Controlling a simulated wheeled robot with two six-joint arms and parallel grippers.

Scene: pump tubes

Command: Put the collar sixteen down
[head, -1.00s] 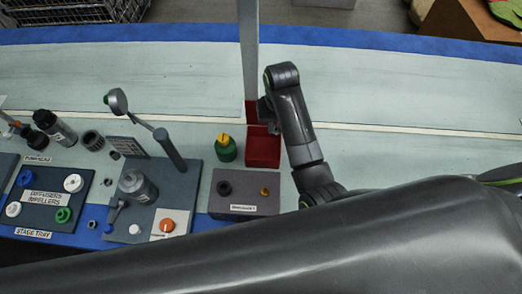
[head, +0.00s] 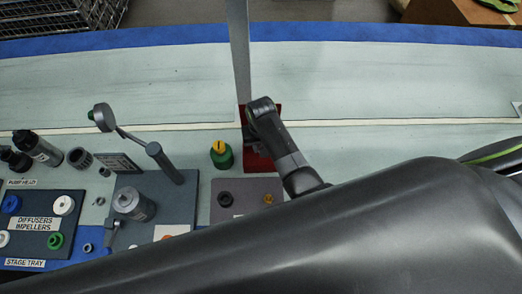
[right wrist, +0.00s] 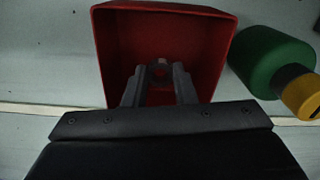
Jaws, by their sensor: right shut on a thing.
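My right gripper (right wrist: 158,84) is shut on a small dark grey ring-like piece (right wrist: 159,70), likely the collar. The piece is held between the fingertips, over the opening of a red bin (right wrist: 112,50). Whether it touches the bin floor cannot be told. In the head view the right gripper (head: 250,136) is at the red bin (head: 262,164), and the arm hides part of the bin and the held piece. My left gripper is not in view.
A green bottle with a yellow top (head: 222,156) stands just left of the bin. A grey block (head: 245,188) lies in front of it. A plate with a lever post (head: 165,163) and a stage tray (head: 38,225) are farther left. The bench behind is clear.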

